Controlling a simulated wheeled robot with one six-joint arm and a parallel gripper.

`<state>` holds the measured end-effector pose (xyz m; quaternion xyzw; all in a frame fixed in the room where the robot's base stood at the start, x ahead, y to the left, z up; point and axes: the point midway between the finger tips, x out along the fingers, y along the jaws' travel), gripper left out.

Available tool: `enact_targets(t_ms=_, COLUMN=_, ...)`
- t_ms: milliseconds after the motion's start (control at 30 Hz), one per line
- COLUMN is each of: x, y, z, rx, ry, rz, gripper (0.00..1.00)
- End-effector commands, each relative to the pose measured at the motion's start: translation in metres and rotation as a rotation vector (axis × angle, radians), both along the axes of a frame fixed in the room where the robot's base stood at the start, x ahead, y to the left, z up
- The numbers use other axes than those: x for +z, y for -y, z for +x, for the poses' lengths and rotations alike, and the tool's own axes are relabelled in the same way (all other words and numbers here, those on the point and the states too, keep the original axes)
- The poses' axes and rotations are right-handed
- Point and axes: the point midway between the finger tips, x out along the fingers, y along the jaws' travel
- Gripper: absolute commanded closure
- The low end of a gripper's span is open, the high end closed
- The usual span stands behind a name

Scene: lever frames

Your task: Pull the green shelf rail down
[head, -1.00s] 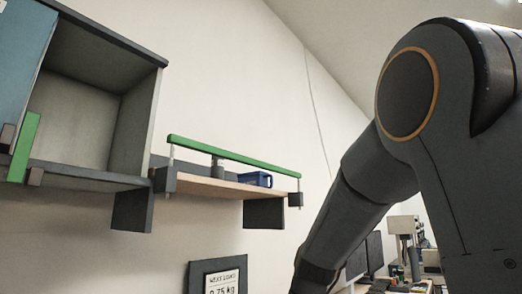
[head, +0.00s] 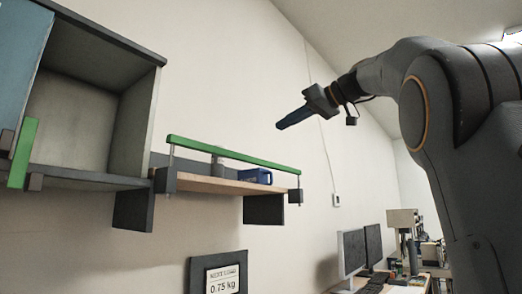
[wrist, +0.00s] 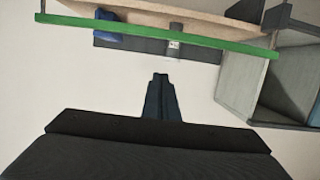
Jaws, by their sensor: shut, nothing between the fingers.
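The green shelf rail (head: 235,155) runs along the front of a small wooden shelf, raised above the board on thin posts at its two ends. In the wrist view the rail (wrist: 150,35) crosses the top of the picture as a long bar. My gripper (head: 280,126) is at the upper right of the rail in the head view, apart from it. In the wrist view my gripper (wrist: 160,76) shows its fingers together, with nothing between them, and a gap to the rail.
A blue bin (head: 255,176) and a grey cylinder (head: 217,167) stand on the shelf behind the rail. An open cabinet (head: 75,120) with a blue door and a green vertical handle (head: 23,152) is at the left. A sign (head: 221,277) hangs below. Monitors (head: 353,251) stand at lower right.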

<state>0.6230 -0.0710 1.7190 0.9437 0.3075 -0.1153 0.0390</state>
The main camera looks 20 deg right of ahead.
Motion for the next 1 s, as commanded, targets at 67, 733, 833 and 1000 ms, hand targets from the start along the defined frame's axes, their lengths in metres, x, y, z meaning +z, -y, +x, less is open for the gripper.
enact_targets(t_ms=67, x=0.0, y=0.0, z=0.0, rx=0.0, ry=-0.001, rz=0.001, gripper=1.0)
enact_targets(t_ms=733, x=-0.02, y=-0.051, z=0.069, rx=0.001, ry=-0.006, rz=0.004, gripper=1.0)
enact_targets(t_ms=833, x=-0.027, y=-0.059, z=0.08, rx=-0.001, ry=-0.005, rz=0.001, gripper=1.0)
enact_targets(t_ms=1000, x=-0.049, y=-0.057, z=0.079, rx=-0.002, ry=-0.004, rz=0.003, gripper=1.0)
